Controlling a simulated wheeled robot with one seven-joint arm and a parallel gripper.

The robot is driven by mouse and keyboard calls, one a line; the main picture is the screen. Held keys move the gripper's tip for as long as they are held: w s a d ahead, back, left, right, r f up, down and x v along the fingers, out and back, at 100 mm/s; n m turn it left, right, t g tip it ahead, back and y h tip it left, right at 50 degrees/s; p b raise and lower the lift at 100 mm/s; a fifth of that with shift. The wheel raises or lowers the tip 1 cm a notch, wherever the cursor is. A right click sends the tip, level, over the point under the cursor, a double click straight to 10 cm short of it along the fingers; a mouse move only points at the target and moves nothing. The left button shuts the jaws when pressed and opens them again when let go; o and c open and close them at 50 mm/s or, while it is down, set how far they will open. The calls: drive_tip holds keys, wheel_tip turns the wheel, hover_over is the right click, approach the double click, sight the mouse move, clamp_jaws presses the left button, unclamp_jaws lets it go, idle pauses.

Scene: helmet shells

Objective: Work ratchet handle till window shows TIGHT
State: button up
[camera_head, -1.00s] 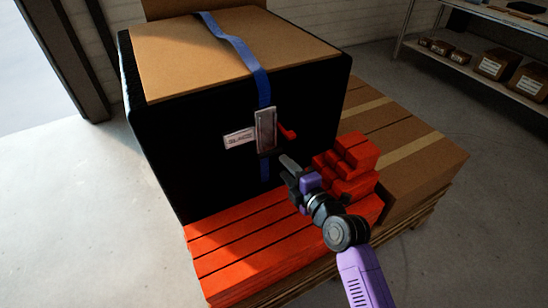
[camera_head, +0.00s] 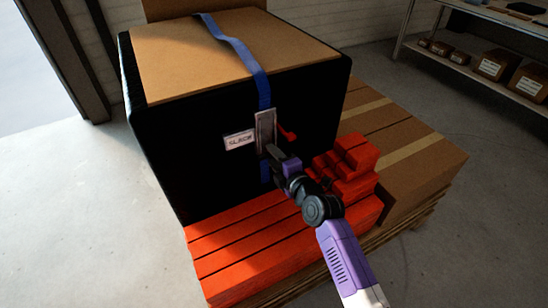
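The ratchet (camera_head: 265,128) is a grey metal plate on the front of a black box, in line with a blue strap (camera_head: 240,50) that runs over the top. A short red handle (camera_head: 288,133) sticks out at its right side. A white window label (camera_head: 239,140) left of the ratchet appears to read SLACK.
The black box (camera_head: 170,150) with a cardboard top stands on red slatted boards (camera_head: 240,255). Red stepped blocks (camera_head: 350,165) sit right of my arm. A taped carton (camera_head: 420,160) lies further right. A shelf with small boxes (camera_head: 495,65) stands at the back right. Floor at left is clear.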

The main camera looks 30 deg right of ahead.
clamp_jaws()
idle(1.3)
